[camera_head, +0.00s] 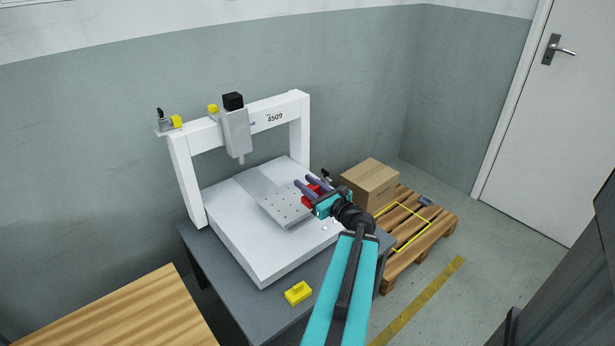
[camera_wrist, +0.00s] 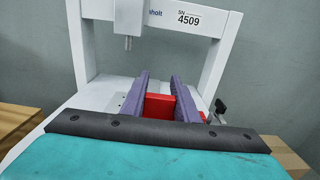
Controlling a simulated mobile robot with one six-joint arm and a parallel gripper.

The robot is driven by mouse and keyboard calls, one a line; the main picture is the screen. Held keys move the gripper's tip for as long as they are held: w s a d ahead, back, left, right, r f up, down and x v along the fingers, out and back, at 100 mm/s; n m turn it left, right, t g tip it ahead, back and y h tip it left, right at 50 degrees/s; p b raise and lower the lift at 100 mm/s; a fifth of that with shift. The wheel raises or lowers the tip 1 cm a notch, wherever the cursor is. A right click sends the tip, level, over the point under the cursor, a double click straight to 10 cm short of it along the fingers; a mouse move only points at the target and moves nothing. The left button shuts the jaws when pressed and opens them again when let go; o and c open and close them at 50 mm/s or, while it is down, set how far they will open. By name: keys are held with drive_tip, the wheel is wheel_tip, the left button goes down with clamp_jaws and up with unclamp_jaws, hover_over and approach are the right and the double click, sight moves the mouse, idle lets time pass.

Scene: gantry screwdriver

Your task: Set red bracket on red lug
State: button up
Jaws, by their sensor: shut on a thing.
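My gripper (camera_head: 303,181) is over the right part of the gantry machine's white bed, fingers pointing toward the machine. In the wrist view, its two purple fingers (camera_wrist: 159,76) are shut on a red piece, the red bracket (camera_wrist: 159,106), which sits between them. The red also shows beside the fingers in the head view (camera_head: 307,201). A small red patch (camera_wrist: 203,117) shows just outside the right finger in the wrist view; I cannot tell whether it is part of the bracket or the red lug. I cannot make out the red lug for certain.
The white gantry (camera_head: 182,170) carries a spindle head (camera_head: 236,132) above a perforated metal plate (camera_head: 287,207). A yellow block (camera_head: 298,292) lies on the grey table (camera_head: 270,322). A cardboard box (camera_head: 370,184) sits on a pallet at the right. The bed's front left is clear.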

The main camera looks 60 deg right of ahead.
drive_tip(key=w+d+b, duration=0.1)
drive_tip(key=w+d, duration=0.2)
drive_tip(key=d, duration=0.3)
drive_tip(key=w+d+f+b, duration=0.1)
drive_tip(key=w+d+b, duration=0.1)
drive_tip(key=w+d, duration=0.2)
drive_tip(key=shift+w+d, duration=0.3)
drive_tip(key=shift+d, duration=0.8)
drive_tip(key=shift+f, duration=0.15)
drive_tip(key=shift+f+b, duration=0.7)
drive_tip(key=shift+f, duration=1)
drive_tip(key=shift+f, duration=0.6)
drive_tip(key=o, duration=1.1)
drive_tip(key=shift+r, duration=0.1)
drive_tip(key=v, duration=0.4)
drive_tip(key=p+v, duration=0.1)
drive_tip(key=v, duration=0.3)
drive_tip(key=r+v, duration=0.1)
drive_tip(key=v, duration=0.3)
drive_tip(key=shift+a, duration=0.1)
